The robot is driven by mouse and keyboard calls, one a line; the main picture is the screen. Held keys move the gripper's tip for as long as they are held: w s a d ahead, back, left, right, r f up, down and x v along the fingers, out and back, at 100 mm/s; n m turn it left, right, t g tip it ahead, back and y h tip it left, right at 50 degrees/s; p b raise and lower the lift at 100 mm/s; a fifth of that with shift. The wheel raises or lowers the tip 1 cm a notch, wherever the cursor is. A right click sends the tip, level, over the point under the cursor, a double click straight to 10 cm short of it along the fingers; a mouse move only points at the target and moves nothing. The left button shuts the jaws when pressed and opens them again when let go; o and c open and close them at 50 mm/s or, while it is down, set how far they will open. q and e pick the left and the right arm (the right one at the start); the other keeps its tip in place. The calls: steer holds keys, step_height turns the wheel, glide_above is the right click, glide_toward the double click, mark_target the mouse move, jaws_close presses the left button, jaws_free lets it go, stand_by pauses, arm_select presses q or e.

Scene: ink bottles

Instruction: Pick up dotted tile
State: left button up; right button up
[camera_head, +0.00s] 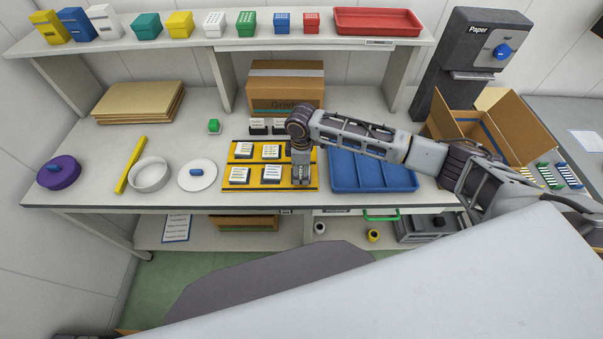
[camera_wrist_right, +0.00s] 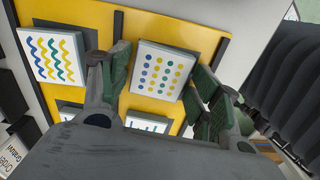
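The dotted tile (camera_wrist_right: 160,70) is a white square with blue and yellow dots. It sits on a dark base on the yellow board (camera_wrist_right: 210,18) in the right wrist view. My right gripper (camera_wrist_right: 160,88) is open, with one finger on each side of this tile. I cannot tell whether the fingers touch it. In the head view my right gripper (camera_head: 301,182) points down over the right end of the yellow board (camera_head: 255,163) and hides the dotted tile. My left gripper is not in view.
A wavy-lined tile (camera_wrist_right: 55,55) lies beside it, and other tiles (camera_head: 271,174) share the board. A blue tray (camera_head: 372,172) is right of the board. A cardboard box (camera_head: 285,88) stands behind. A white bowl (camera_head: 150,175) and a white lid (camera_head: 197,177) lie left.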

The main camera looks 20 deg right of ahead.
mark_target(301, 172)
steer(key=c, duration=0.6)
steer(key=shift+r, duration=0.2)
steer(key=shift+c, duration=0.2)
step_height(301, 172, up, 10)
steer(key=shift+f+b, duration=0.15)
steer(key=shift+b, duration=0.3)
